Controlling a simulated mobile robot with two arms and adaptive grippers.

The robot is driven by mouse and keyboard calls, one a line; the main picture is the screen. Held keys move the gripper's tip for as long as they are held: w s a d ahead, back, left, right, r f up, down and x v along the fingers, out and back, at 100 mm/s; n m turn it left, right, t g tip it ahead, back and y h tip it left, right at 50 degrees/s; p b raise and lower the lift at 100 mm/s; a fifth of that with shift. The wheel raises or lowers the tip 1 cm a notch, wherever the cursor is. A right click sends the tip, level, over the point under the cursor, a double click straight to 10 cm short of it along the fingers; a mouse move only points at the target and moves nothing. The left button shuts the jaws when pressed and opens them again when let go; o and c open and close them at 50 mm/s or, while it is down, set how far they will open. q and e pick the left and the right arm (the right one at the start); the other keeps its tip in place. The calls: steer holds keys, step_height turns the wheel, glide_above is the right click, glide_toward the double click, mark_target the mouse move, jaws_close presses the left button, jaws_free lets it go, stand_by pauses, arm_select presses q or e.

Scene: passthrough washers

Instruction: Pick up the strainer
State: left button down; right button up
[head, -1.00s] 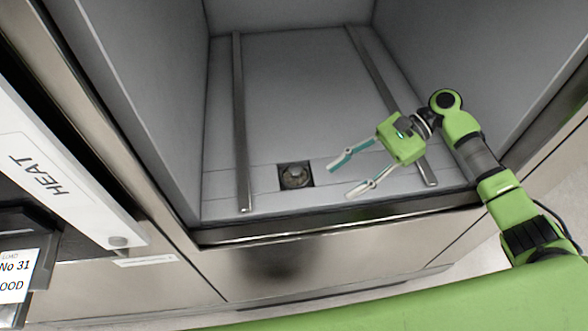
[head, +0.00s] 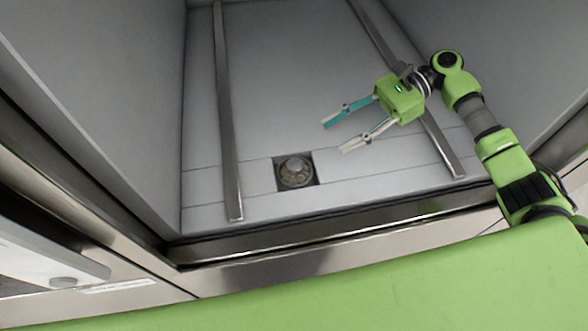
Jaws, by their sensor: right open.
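The strainer (head: 295,171) is a small round metal piece with a raised middle. It sits in a square recess in the floor of the washer chamber, near the front edge and between two metal rails. My right gripper (head: 332,136) is open and empty. Its fingers point left, and in the picture they lie above and to the right of the strainer, apart from it. How high the fingers are over the floor is hard to tell. My left gripper is not in view.
A left rail (head: 228,130) and a right rail (head: 441,140) run front to back along the chamber floor (head: 275,80). The steel front sill (head: 330,232) borders the opening. Grey walls close both sides. The floor between the rails is otherwise clear.

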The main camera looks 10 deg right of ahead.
mark_target(296, 163)
steer(key=x, duration=0.7)
steer(key=shift+s+r+p, duration=0.15)
steer(key=shift+p, duration=0.2)
steer(key=shift+s+p+x, duration=0.15)
steer(key=shift+p+x, duration=0.1)
steer(key=shift+x, duration=1.1)
steer(key=shift+s+p+x, duration=0.15)
steer(key=shift+p+x, duration=0.05)
steer(key=shift+x, duration=1.15)
steer(key=shift+d, duration=0.1)
jaws_close()
